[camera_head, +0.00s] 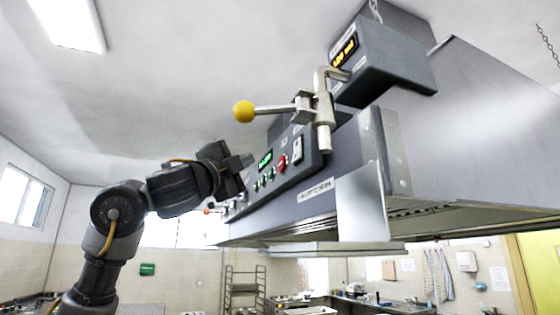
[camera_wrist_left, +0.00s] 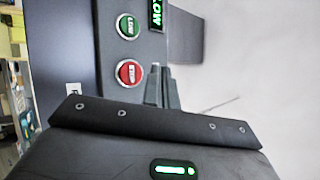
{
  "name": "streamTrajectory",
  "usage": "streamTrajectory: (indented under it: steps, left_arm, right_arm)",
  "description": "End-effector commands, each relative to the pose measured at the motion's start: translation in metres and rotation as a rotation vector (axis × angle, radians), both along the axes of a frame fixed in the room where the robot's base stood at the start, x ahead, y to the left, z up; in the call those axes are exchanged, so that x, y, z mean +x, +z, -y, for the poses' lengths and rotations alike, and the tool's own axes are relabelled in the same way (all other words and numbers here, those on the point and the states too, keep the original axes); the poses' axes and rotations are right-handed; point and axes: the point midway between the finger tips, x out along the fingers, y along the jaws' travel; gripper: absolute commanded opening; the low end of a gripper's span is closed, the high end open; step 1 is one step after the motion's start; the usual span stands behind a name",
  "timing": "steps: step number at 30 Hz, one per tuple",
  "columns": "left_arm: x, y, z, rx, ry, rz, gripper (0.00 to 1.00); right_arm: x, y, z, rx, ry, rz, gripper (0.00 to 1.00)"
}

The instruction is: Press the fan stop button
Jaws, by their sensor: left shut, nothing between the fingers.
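The fan stop button, a round red button marked STOP (camera_wrist_left: 129,73), shows on the dark control panel in the left wrist view. In the head view my left gripper (camera_head: 246,160) is at the left part of the hood's control panel (camera_head: 310,160). My right gripper is not in view.
The panel also carries a green display (camera_head: 265,160), small green buttons and a red knob (camera_head: 282,163). A lever with a yellow ball (camera_head: 244,111) sticks out above it. A grey box with an amber display (camera_head: 345,50) hangs higher. The steel hood (camera_head: 470,130) fills the right.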

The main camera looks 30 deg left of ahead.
Motion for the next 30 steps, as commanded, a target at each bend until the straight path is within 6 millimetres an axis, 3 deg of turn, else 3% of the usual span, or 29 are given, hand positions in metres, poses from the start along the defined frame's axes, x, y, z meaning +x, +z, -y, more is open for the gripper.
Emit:
streamTrajectory:
  steps: [4, 12, 30]
  left_arm:
    - [0.017, 0.002, 0.012, 0.002, 0.000, -0.002, 0.00]
    - [0.035, 0.000, 0.024, 0.000, 0.000, 0.000, 0.00]
    - [0.038, 0.000, 0.027, 0.000, 0.001, 0.001, 0.00]
  right_arm:
    - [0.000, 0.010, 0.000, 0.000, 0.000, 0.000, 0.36]
    - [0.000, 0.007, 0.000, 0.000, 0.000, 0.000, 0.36]
    - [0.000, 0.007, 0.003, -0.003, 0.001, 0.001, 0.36]
